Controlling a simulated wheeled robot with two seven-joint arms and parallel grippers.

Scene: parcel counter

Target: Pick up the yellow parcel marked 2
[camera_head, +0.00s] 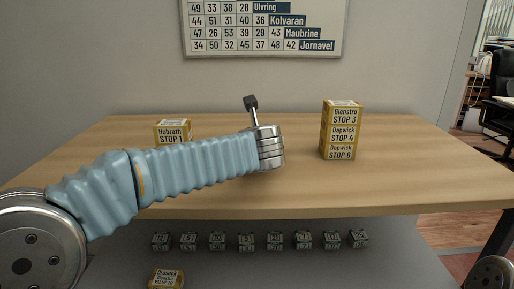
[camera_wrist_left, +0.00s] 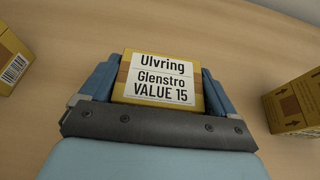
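In the left wrist view a yellow parcel (camera_wrist_left: 126,92) with a white label reading Ulvring, Glenstro, VALUE 15 lies between the two blue fingers of my left gripper (camera_wrist_left: 160,86). The fingers are close along both its sides; I cannot tell whether they press on it. No face marked 2 shows. In the head view my left arm reaches over the table, and its fingers and this parcel are hidden behind the arm. My right gripper is not in view.
A Hobrath STOP 1 parcel (camera_head: 173,128) stands at the left of the wooden table (camera_head: 400,180), partly behind my arm. A stack (camera_head: 341,130) marked STOP 3, 4 and 6 stands right. A VALUE 20 parcel (camera_head: 166,279) and several small numbered blocks (camera_head: 246,242) are below the front edge.

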